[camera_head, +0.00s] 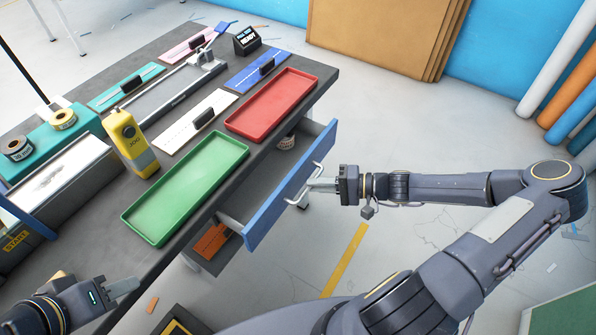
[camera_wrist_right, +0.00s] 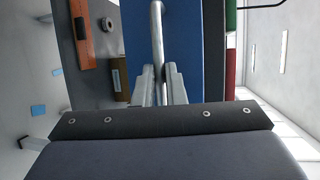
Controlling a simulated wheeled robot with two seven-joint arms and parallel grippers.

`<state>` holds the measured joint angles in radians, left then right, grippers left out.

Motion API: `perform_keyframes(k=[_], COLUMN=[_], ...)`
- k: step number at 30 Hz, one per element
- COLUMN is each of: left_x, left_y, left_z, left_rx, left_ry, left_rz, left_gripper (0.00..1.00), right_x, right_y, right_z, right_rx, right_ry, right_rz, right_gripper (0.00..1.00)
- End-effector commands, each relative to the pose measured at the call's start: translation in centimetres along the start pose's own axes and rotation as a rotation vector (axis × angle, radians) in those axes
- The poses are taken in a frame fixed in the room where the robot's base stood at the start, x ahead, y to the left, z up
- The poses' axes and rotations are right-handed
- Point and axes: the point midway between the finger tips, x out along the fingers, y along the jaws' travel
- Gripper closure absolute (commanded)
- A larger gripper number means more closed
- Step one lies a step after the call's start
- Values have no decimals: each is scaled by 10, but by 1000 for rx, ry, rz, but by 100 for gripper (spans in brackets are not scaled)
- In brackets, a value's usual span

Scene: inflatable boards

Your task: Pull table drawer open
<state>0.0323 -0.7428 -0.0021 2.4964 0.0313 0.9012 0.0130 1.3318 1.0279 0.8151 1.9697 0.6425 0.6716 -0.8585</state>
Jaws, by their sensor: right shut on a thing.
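The table drawer (camera_head: 262,205) has a blue front and stands pulled out from under the dark table top (camera_head: 186,228). Its metal bar handle (camera_head: 312,186) is on the blue front. My right gripper (camera_head: 318,184) is shut on the handle. In the right wrist view the handle (camera_wrist_right: 157,45) runs between the two fingers (camera_wrist_right: 158,88), in front of the blue drawer front (camera_wrist_right: 190,45). A small round item (camera_head: 287,142) shows inside the drawer's far end. My left gripper (camera_head: 122,288) is at the lower left by the table's near edge; its finger gap is unclear.
On the table are a green tray (camera_head: 165,226), a red tray (camera_head: 252,128), a yellow handheld device (camera_head: 150,165) and several boards and tools. Orange items (camera_head: 211,241) show below the drawer. The floor (camera_head: 420,235) right of the drawer is mostly clear under my right arm.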

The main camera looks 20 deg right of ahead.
Motion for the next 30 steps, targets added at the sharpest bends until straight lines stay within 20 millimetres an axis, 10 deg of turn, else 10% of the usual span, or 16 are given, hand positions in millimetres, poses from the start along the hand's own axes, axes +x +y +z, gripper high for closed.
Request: perform_keyframes(k=[15,30], left_x=[-21,-25], left_y=[10,11], left_z=[-11,-12], left_rx=[0,0], left_ry=[0,0], left_rz=[0,0], left_gripper=[64,64], right_x=[-113,-142], right_y=[24,32], right_z=[46,59], right_rx=[2,-1], right_ry=[2,-1], right_rz=[2,0], right_gripper=[100,100])
